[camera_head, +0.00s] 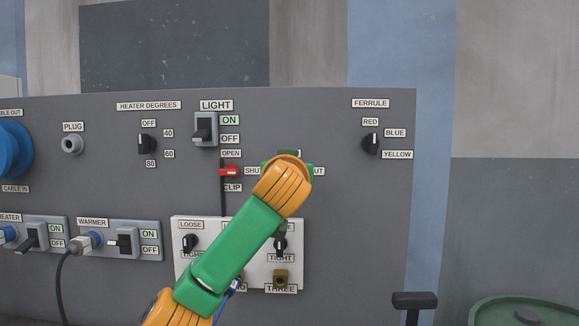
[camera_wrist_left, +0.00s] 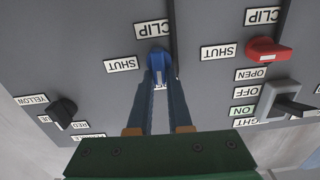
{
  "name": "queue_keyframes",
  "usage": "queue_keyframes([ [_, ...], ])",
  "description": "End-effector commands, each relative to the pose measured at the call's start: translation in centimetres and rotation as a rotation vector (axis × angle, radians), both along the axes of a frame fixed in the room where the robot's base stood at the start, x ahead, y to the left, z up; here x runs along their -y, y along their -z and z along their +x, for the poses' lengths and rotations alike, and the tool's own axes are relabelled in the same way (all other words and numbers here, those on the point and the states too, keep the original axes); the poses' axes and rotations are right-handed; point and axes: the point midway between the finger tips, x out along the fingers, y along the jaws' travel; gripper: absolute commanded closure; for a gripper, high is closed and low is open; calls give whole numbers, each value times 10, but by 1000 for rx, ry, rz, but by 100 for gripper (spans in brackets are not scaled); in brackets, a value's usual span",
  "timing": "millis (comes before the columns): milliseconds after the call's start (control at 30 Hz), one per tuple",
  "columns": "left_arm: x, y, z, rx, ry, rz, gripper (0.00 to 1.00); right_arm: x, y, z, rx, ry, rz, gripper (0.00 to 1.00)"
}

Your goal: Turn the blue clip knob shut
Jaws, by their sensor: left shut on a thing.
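The blue clip knob (camera_wrist_left: 158,60) is on the grey panel in the left wrist view, which shows the panel upside down. A SHUT label (camera_wrist_left: 122,65) lies to its left there and a CLIP label (camera_wrist_left: 152,29) above it. My left gripper (camera_wrist_left: 159,82) has its two long fingers closed on the knob, one on each side. The fingers partly cover the label below the knob. The knob's exact pointing direction is hard to tell. In the head view, my left arm's orange and green links hide the knob and fingers. My right gripper is not in view.
A red clip knob (camera_head: 229,171) sits to the left of my arm. The light switch (camera_head: 205,129) is above it, and the ferrule knob (camera_head: 371,144) is at the right. A white plate (camera_head: 183,272) with small knobs lies behind my arm. A green round container (camera_head: 545,312) stands lower right.

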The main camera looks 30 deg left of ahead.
Motion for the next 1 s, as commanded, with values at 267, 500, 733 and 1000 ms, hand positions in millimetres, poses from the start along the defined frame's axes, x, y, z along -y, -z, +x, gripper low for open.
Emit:
queue_keyframes([
  [267, 2, 0, 2, -99, 1, 155, 100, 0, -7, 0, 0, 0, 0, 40],
  [500, 5, 1, 4, -217, 2, 350, 100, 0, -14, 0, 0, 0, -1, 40],
  [733, 8, 2, 5, -332, 0, 537, 100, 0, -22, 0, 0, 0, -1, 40],
  [1000, 10, 4, 6, -466, 0, 755, 100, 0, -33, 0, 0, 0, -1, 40],
])
